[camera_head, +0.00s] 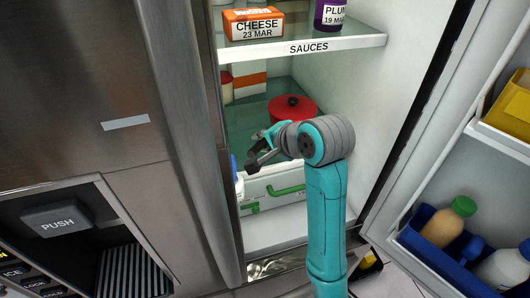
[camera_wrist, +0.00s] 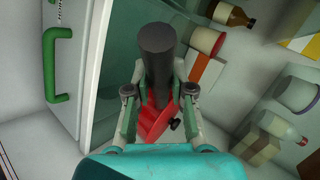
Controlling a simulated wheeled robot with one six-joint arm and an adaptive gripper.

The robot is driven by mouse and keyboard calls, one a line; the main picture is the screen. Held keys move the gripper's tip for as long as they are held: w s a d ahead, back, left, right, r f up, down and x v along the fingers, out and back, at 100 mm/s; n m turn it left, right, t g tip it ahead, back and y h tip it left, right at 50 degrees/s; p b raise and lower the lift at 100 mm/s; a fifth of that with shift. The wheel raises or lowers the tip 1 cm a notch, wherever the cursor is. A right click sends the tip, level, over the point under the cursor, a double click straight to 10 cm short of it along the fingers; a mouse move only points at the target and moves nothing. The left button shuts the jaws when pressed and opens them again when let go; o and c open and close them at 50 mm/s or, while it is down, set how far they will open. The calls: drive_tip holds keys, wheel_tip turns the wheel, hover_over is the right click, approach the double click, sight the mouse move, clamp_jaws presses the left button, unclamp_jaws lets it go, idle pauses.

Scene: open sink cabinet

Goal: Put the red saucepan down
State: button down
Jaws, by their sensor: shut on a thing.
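The red saucepan (camera_head: 290,105) with a black lid knob is inside the cabinet, at the glass shelf below the sauces shelf. In the wrist view part of its red body (camera_wrist: 155,122) shows between the fingers, with the dark handle (camera_wrist: 157,65) standing out beyond them. My gripper (camera_head: 259,151) is in front of the pan in the head view; in the wrist view my gripper (camera_wrist: 158,92) is shut on the handle. My arm hides the lower front of the pan. I cannot tell whether the pan touches the glass.
The glass shelf (camera_head: 245,119) has boxes and bottles at its back left. A sauces shelf (camera_head: 305,48) with a cheese box (camera_head: 253,23) is above. A drawer with a green handle (camera_head: 287,190) is below. The open door (camera_head: 440,200) with bottles stands at right.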

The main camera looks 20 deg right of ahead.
wheel_tip(320, 180, down, 4)
drive_tip(key=shift+f, duration=0.15)
idle(0.3)
drive_tip(key=c, duration=1)
unclamp_jaws()
drive_tip(key=shift+s, duration=0.1)
